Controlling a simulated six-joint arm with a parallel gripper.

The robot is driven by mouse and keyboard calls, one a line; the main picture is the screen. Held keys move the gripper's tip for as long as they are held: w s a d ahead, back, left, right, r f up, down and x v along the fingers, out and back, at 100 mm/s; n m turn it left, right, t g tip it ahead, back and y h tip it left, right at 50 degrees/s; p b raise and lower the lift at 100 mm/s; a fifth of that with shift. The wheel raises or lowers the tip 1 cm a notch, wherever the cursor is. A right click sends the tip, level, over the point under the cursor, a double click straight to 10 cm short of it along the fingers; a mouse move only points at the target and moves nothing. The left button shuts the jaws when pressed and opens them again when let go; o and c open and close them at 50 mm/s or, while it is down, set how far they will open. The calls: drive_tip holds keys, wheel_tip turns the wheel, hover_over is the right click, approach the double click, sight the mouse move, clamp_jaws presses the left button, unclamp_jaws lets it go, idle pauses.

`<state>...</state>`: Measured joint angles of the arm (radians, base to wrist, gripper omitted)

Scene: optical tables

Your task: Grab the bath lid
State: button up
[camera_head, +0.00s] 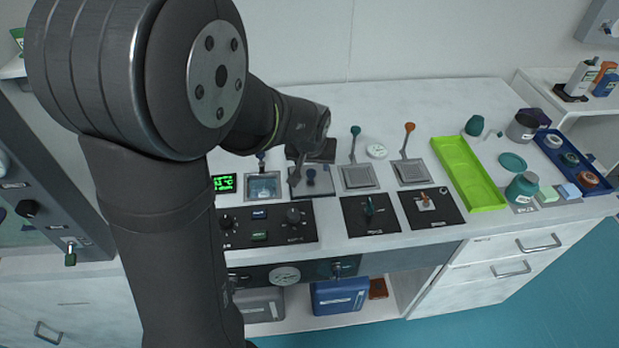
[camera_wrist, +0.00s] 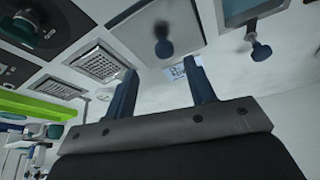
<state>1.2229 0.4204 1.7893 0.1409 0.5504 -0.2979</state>
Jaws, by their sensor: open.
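The bath lid is a flat grey metal plate with a dark blue knob; it lies on the counter, right of the open water bath (camera_head: 263,188). In the head view the lid (camera_head: 322,184) is partly covered by my gripper (camera_head: 299,168). In the wrist view the lid (camera_wrist: 182,18) is at top centre, its knob (camera_wrist: 163,46) hanging in view beyond my fingertips. My gripper (camera_wrist: 159,70) is open and empty, the two dark blue fingers apart. The knob appears between the finger lines but is not touched, as far as I can see.
Levers with a teal knob (camera_head: 355,131) and an orange knob (camera_head: 410,127) stand behind two grated wells to the right. A blue-knobbed lever (camera_wrist: 261,50) is near the bath. A green tray (camera_head: 467,172) lies farther right. Control panels line the front.

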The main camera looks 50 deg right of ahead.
sight(311, 170)
drive_tip(key=shift+w+x, duration=0.2)
drive_tip(key=shift+x, duration=1.2)
drive_tip(key=shift+w+x, duration=0.2)
drive_tip(key=shift+x, duration=1.2)
clamp_jaws()
drive_tip(key=shift+r, duration=0.2)
